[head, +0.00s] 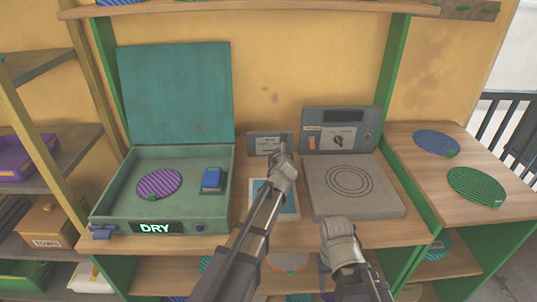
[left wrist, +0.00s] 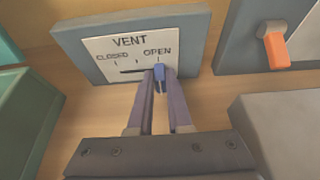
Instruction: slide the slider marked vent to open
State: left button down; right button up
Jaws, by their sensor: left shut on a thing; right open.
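The vent panel (left wrist: 100,52) is a grey-blue box with a white plate reading VENT, CLOSED at the left and OPEN at the right. In the head view the panel (head: 258,141) stands at the back of the bench. Its small blue slider knob (left wrist: 160,72) is at the right end of the slot, under the word OPEN. My left gripper (left wrist: 157,76) is shut on the knob; in the head view this gripper (head: 281,157) hides part of the panel. My right gripper (head: 338,226) is open, in front of the grey press plate, away from the panel.
A teal box (head: 180,90) with its lid up and a lit DRY sign (head: 155,227) stands at the left. Right of the panel is a grey control unit (head: 362,124) with an orange switch (left wrist: 276,48), behind the press plate (head: 385,203). A blue-faced board (head: 288,208) lies below my left arm.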

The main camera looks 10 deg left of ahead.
pick_arm(q)
jog(key=shift+d, duration=0.2)
jog(key=c, duration=0.8)
grip_release()
jog(key=shift+c, duration=0.2)
jog(key=p+v, duration=0.3)
jog(key=v, duration=0.4)
jog(key=shift+s+d+r, duration=0.1)
jog(key=shift+s+d, duration=0.1)
jog(key=shift+s, duration=0.15)
